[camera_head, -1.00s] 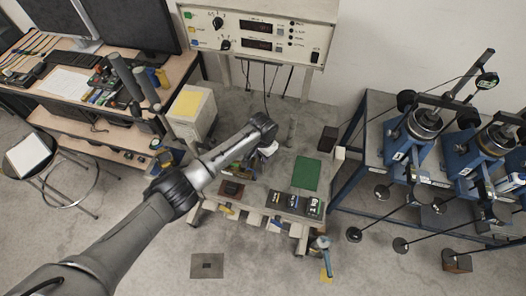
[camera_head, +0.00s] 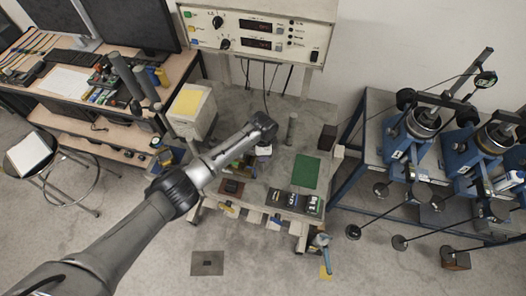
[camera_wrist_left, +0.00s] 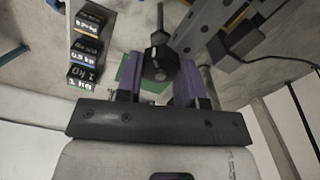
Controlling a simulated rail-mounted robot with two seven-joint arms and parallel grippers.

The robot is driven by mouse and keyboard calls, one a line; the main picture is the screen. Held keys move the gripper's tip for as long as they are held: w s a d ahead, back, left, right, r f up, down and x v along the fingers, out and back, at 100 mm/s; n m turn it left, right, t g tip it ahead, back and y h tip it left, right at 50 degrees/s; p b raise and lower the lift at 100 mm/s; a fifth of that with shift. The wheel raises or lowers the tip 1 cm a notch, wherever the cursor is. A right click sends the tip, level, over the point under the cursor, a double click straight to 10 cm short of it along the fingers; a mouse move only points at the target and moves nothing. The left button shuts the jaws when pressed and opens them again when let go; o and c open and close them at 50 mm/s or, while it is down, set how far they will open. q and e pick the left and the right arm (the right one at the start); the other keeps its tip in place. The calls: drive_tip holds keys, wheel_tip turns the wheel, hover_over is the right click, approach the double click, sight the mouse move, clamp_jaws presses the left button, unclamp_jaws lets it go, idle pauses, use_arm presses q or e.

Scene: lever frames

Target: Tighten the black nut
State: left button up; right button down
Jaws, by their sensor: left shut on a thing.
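The black nut (camera_wrist_left: 158,58) shows in the left wrist view, with a dark grey rod rising from it. My left gripper (camera_wrist_left: 157,76) is shut on the nut, with one purple-padded finger on each side. In the head view my left arm comes in from the lower left and its wrist (camera_head: 262,126) is over the grey bench. The nut and fingers are hidden there behind the wrist. My right gripper is in neither view.
A green mat (camera_head: 306,172) and black weights (camera_head: 291,201) lie on the bench to the right of the wrist. A grey upright cylinder (camera_head: 291,128) stands close to the wrist. Blue lever machines (camera_head: 408,140) stand on the right. A control panel (camera_head: 258,32) is behind.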

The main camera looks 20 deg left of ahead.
use_arm(q)
drive_tip(key=shift+m, duration=0.4)
drive_tip(key=o, duration=0.9)
drive_tip(key=shift+o, duration=0.2)
drive_tip(key=shift+r, duration=0.1)
wheel_tip(320, 180, up, 14)
drive_tip(key=b, duration=0.1)
drive_tip(key=shift+b, duration=0.35)
drive_tip(key=shift+f, duration=0.2)
